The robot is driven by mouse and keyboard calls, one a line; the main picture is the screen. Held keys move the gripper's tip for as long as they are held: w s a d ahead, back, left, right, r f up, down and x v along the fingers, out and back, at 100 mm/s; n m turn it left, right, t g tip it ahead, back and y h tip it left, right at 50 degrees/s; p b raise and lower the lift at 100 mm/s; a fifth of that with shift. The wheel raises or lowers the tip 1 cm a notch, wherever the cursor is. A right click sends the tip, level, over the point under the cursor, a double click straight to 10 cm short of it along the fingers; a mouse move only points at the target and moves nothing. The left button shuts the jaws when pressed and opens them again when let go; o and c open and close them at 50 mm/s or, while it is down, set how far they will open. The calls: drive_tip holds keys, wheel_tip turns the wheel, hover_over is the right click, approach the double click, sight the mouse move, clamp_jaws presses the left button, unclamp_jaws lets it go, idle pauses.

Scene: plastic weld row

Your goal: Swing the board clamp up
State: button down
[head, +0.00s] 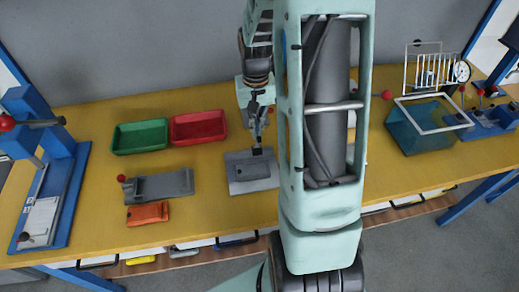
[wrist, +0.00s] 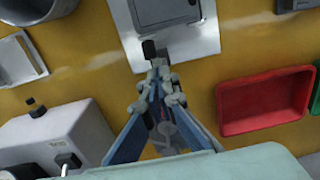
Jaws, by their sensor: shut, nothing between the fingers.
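A light metal plate (head: 236,184) carries a dark grey block (head: 250,170) near the table's middle; in the wrist view the plate (wrist: 128,30) and block (wrist: 165,12) are at the top. A black-tipped lever (wrist: 149,48), which looks like the board clamp's handle, is at the plate's near edge in the wrist view. My gripper (head: 257,143) is over the plate's back edge, pointing down. In the wrist view my gripper (wrist: 158,76) is shut and empty, its fingertips close to the black tip. I cannot tell whether they touch it. The clamp's hinge is not clear.
A red bin (head: 198,127) and a green bin (head: 140,137) stand left of my gripper. A grey fixture with a red knob (head: 160,186) and an orange block (head: 147,213) are in front of them. A blue press (head: 65,200) stands far left. My arm hides the table's middle right.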

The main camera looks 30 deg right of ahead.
wheel_tip(320, 180, up, 7)
drive_tip(key=p, duration=0.5)
drive_tip(key=shift+w, duration=0.1)
idle(0.4)
